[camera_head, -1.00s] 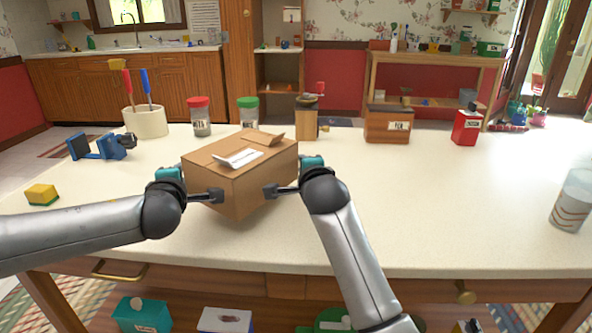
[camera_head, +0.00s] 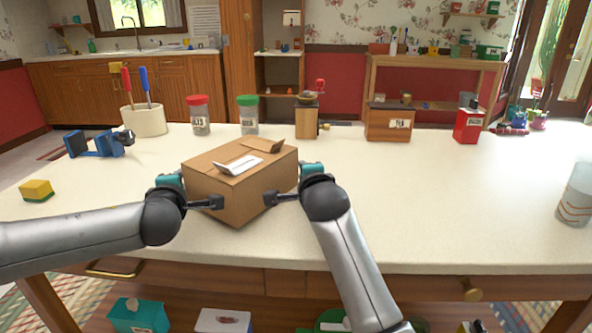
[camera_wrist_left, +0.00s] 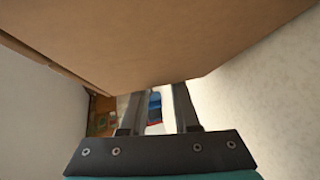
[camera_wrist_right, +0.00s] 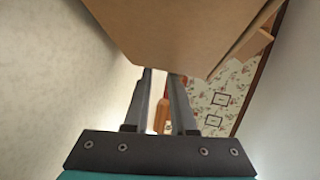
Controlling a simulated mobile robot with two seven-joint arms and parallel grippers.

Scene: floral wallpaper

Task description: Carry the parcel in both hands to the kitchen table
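A brown cardboard parcel (camera_head: 230,196) with raised top flaps and a white label is over the near left-middle part of the white-topped table (camera_head: 430,220). I cannot tell whether its underside touches the top. My left gripper (camera_head: 210,202) is against its left near face, and my right gripper (camera_head: 278,198) against its right near face. The parcel is braced between the two hands. In the left wrist view, the parcel (camera_wrist_left: 160,40) fills the top, and a gap shows between the fingers. The right wrist view also shows the parcel (camera_wrist_right: 180,30) and a narrower finger gap.
Behind stand a utensil pot (camera_head: 146,120), a red-lidded jar (camera_head: 200,118), a green-lidded jar (camera_head: 248,118), a grinder (camera_head: 307,120), a wooden box (camera_head: 388,123) and a red tin (camera_head: 467,125). A blue clamp (camera_head: 95,144), sponge (camera_head: 37,190) and glass (camera_head: 577,198) flank clear tabletop.

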